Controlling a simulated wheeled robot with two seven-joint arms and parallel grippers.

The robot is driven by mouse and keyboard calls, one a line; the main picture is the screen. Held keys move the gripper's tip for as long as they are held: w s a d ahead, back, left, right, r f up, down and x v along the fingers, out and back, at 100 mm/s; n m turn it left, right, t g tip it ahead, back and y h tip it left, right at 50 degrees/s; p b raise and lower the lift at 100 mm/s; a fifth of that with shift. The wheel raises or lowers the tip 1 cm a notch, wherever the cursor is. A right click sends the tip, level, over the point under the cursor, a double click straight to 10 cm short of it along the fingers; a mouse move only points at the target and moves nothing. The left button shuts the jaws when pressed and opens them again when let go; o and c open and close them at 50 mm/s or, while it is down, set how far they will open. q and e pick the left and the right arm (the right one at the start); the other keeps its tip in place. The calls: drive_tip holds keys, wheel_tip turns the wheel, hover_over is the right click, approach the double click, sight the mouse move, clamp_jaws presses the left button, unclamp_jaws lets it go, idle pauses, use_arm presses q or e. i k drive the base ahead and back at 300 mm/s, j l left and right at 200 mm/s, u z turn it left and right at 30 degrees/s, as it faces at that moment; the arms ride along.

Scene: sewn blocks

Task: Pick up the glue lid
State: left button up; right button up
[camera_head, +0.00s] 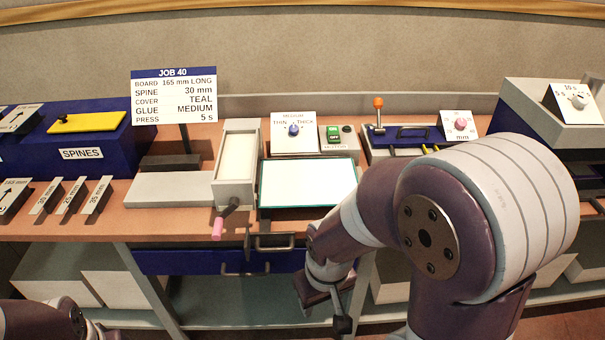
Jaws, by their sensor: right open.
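The glue station has a dial panel marked THIN and THICK (293,132) at the back of the bench. In front of it lies a flat, pale panel with a teal edge (308,184), which looks like the glue lid. A dark bar handle (272,242) sits at the bench front just below this panel. My right gripper (325,307) is open and empty, pointing down in front of the bench, below and apart from the panel. My right arm covers the area right of the panel. Part of my left arm shows at the bottom left; its gripper is out of the picture.
A grey press-like tray with a pink-handled lever (218,228) stands close left of the panel. A blue drawer (200,262) is under the bench edge. A blue SPINES box (82,153) and JOB 40 sign (174,95) stand left. A timer box (560,112) is at right.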

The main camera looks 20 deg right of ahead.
sight(108, 121)
drive_tip(key=z, duration=0.75)
drive_tip(key=i+j+z, duration=0.1)
drive_tip(key=j+z, duration=0.35)
drive_tip(key=j, duration=0.15)
drive_tip(key=j+z, duration=0.5)
drive_tip(key=k+j+z, duration=0.15)
drive_tip(key=j+z, duration=0.3)
drive_tip(key=j, duration=0.2)
